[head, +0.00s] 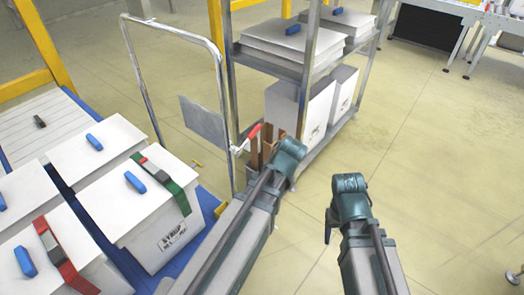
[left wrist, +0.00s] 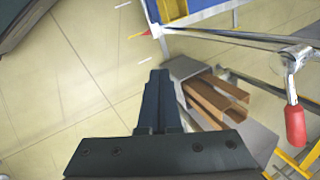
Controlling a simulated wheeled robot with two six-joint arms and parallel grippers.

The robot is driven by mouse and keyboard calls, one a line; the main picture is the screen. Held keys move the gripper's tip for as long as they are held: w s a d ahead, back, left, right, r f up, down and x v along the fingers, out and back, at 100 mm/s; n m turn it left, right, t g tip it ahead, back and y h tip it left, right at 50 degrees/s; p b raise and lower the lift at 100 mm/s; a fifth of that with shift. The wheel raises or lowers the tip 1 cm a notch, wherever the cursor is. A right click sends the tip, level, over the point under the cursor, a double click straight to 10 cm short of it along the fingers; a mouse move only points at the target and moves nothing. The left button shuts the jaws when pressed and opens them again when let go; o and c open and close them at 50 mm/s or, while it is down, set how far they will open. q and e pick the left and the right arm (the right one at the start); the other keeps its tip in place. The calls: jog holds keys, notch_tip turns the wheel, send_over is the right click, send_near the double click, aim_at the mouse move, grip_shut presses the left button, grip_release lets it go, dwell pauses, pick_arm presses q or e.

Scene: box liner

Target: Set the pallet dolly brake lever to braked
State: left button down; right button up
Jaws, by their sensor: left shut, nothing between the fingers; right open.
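The brake lever has a red grip (head: 254,131) and sits low on the upright of the pallet dolly's tubular handle (head: 219,70). In the head view the grip slants up to the right from its pale mount. In the left wrist view the red grip (left wrist: 295,125) hangs from a metal joint at the right. My left gripper (left wrist: 160,75) is shut and empty, pointing forward, clearly apart from the lever and left of it there. In the head view its fingers are hidden behind my arm. My right gripper (head: 328,225) is open, small and dark, over bare floor.
Brown channel-shaped pieces (left wrist: 215,95) in a grey holder lie between my left gripper and the lever. White lidded boxes (head: 140,195) stand on a blue pallet at left. A metal rack (head: 308,80) with boxes stands behind.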

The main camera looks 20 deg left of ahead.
pick_arm(q)
jog(key=w+d+r+m+t+y, duration=0.1)
jog(key=w+r+m+t+y, duration=0.3)
jog(key=w+m, duration=0.7)
notch_tip(320, 180, up, 3)
jog(key=m+y+b, duration=0.1)
jog(key=m+y, duration=0.1)
jog(key=shift+w+d+r+t+y, duration=0.2)
jog(key=shift+w+t+y, duration=0.1)
jog(key=shift+t+y, duration=0.1)
pick_arm(e)
notch_tip(320, 180, down, 3)
jog(key=shift+r, duration=0.15)
pick_arm(q)
jog(key=shift+a+f, duration=0.1)
jog(key=shift+f, duration=0.05)
